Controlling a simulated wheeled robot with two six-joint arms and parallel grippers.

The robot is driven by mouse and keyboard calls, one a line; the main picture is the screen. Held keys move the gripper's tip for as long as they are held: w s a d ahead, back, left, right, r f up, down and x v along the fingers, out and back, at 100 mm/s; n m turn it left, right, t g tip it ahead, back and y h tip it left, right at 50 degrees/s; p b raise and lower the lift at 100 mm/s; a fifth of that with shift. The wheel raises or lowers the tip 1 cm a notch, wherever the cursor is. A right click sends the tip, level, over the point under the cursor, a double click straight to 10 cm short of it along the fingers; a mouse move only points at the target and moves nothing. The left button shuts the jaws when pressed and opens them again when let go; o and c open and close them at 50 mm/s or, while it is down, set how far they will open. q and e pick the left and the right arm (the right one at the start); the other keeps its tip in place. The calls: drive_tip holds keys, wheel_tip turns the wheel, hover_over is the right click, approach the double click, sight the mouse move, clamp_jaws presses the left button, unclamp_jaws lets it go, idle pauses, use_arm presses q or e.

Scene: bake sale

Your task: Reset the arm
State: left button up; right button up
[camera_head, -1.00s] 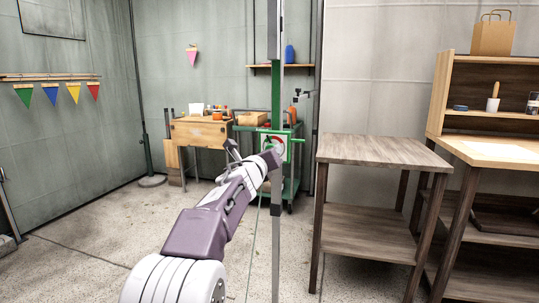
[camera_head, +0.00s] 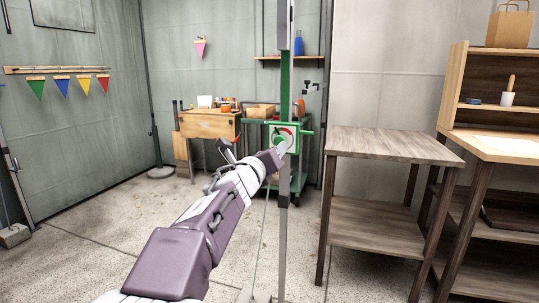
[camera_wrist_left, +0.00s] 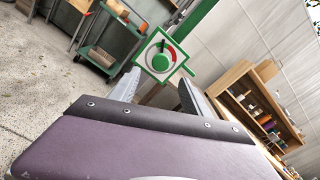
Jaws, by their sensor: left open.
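My left arm reaches from the bottom of the head view toward the middle, with my left gripper (camera_head: 278,152) in front of an upright post. In the left wrist view, my left gripper (camera_wrist_left: 158,80) has its two grey fingers apart with nothing held between them. A green-framed white plate with a red and green round dial (camera_head: 286,138) is on the post; it also shows beyond the fingertips in the left wrist view (camera_wrist_left: 160,57). Whether the fingers touch it cannot be told. My right gripper is not in view.
A wooden two-level table (camera_head: 390,145) stands right of the post, with a shelf unit (camera_head: 455,85) beside it. A wooden desk (camera_head: 208,124) and a green cart (camera_head: 262,123) stand behind. Pennants (camera_head: 60,88) hang on the left wall. The floor at left is mostly clear.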

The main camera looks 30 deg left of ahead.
use_arm(q)
drive_tip(key=shift+s+d, duration=0.2)
drive_tip(key=shift+s, duration=0.45)
